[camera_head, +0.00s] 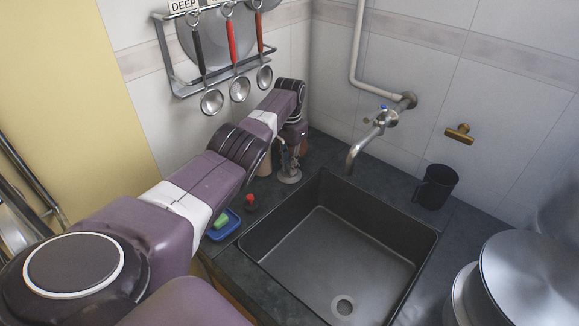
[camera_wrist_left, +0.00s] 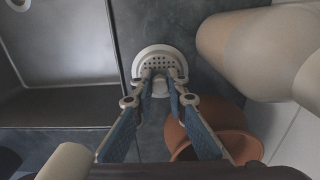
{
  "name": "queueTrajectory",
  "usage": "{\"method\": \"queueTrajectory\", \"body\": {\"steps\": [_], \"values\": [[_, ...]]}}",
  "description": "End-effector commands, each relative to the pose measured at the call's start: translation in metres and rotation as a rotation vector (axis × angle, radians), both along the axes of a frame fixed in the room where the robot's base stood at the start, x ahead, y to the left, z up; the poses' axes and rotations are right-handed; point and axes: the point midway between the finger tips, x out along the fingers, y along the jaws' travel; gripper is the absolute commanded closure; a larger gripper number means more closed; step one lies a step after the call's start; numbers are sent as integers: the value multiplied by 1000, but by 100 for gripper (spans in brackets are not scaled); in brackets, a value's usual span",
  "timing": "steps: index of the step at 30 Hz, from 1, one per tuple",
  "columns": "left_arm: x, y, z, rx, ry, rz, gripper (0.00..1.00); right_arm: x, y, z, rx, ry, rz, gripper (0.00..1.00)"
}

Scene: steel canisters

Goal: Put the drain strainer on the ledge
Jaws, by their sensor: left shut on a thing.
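The drain strainer is a round pale metal disc with small holes. It shows in the head view (camera_head: 289,176) at the far left corner of the sink, and in the left wrist view (camera_wrist_left: 160,56). My left gripper (camera_head: 288,165) points down from above, with its fingers (camera_wrist_left: 160,82) closed on the strainer's middle; the fingers hide part of it. The strainer is over the dark stone ledge (camera_head: 390,171) that runs around the sink; I cannot tell whether it touches the stone. My right gripper is not in view.
The sink (camera_head: 340,255) lies right of the strainer, under a tap (camera_head: 365,142). A terracotta pot (camera_wrist_left: 212,132) and a beige cylinder (camera_wrist_left: 258,50) stand close to the strainer. A black mug (camera_head: 435,187) is on the back right. A blue dish (camera_head: 224,225) sits at the left.

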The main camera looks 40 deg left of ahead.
Motion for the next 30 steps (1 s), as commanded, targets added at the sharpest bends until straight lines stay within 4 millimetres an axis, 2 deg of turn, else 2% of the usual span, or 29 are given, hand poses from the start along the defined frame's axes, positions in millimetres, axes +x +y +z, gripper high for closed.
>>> {"method": "queueTrajectory", "body": {"steps": [11,12,16,25,30], "values": [[0,0,-4,1,-1,0,100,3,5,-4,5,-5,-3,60],[1,0,-4,1,-1,0,84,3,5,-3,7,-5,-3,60],[0,0,-3,1,-1,0,70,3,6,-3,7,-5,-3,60],[0,0,-2,1,-1,0,69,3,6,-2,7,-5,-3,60],[1,1,12,1,-4,0,69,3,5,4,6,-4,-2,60]]}}
